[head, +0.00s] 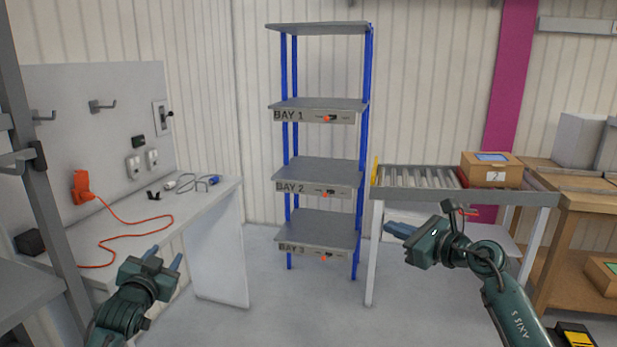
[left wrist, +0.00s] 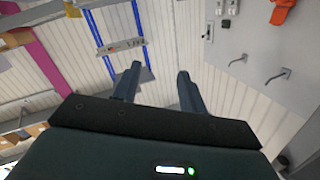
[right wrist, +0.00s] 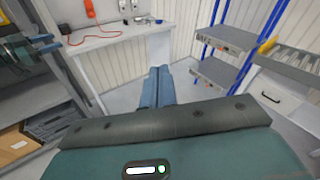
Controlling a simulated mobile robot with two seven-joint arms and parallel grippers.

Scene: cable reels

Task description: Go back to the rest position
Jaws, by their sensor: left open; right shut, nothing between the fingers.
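My left gripper (head: 163,257) is at the lower left of the head view, in front of the white workbench and pointing up and away. In the left wrist view its two fingers (left wrist: 157,84) are apart with nothing between them. My right gripper (head: 388,229) is right of the middle in the head view, in front of the roller conveyor and pointing left. In the right wrist view its fingers (right wrist: 158,72) are together and hold nothing. Both grippers appear clear of the furniture.
A workbench (head: 218,194) with an orange cable (head: 125,222) stands at left. An empty shelf rack (head: 316,174) labelled BAY 1 to BAY 3 stands in the middle. A roller conveyor (head: 415,178) with a cardboard box (head: 490,176) is at right. The floor (head: 290,310) between is free.

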